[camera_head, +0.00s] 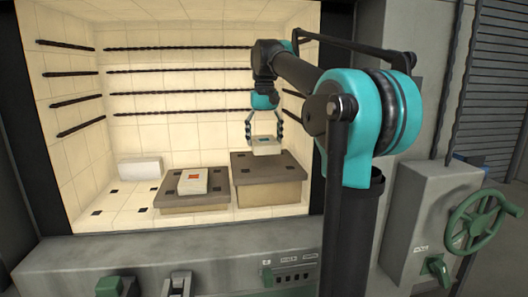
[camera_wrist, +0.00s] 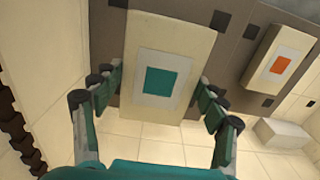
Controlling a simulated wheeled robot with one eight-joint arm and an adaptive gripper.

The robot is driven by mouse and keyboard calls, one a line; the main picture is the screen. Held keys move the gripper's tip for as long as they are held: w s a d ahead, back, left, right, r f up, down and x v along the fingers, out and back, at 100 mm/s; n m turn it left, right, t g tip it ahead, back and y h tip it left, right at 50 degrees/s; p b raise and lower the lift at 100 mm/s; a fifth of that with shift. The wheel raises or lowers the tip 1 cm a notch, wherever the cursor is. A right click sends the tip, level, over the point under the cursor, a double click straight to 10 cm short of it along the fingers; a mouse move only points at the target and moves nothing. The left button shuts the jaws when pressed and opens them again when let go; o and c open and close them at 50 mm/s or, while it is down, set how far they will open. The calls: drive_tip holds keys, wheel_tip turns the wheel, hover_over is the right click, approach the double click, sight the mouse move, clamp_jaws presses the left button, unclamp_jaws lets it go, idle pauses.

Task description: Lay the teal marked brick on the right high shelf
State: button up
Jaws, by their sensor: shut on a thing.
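The teal marked brick (camera_head: 267,150) is pale, with a teal square on a white patch on its top. It fills the middle of the wrist view (camera_wrist: 189,42). My gripper (camera_head: 265,137) is shut on it, with a finger on each side, seen in the wrist view (camera_wrist: 158,88). The brick hangs over the right high shelf (camera_head: 268,184), a brown-topped block inside the bright kiln. In the head view it appears a little above the shelf's back part. Any exact gap beneath is hard to tell.
A lower brown-topped shelf (camera_head: 167,201) to the left carries an orange marked brick (camera_head: 193,181). A plain white block (camera_head: 140,169) lies on the tiled floor at the far left. Dark rods (camera_head: 160,111) line the kiln walls. My upper arm covers the opening's right side.

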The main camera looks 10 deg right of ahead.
sight(264, 140)
drive_tip(key=shift+f, duration=2.1)
drive_tip(key=o, duration=1.4)
drive_tip(key=shift+f, duration=0.15)
drive_tip(key=shift+r, duration=3.9)
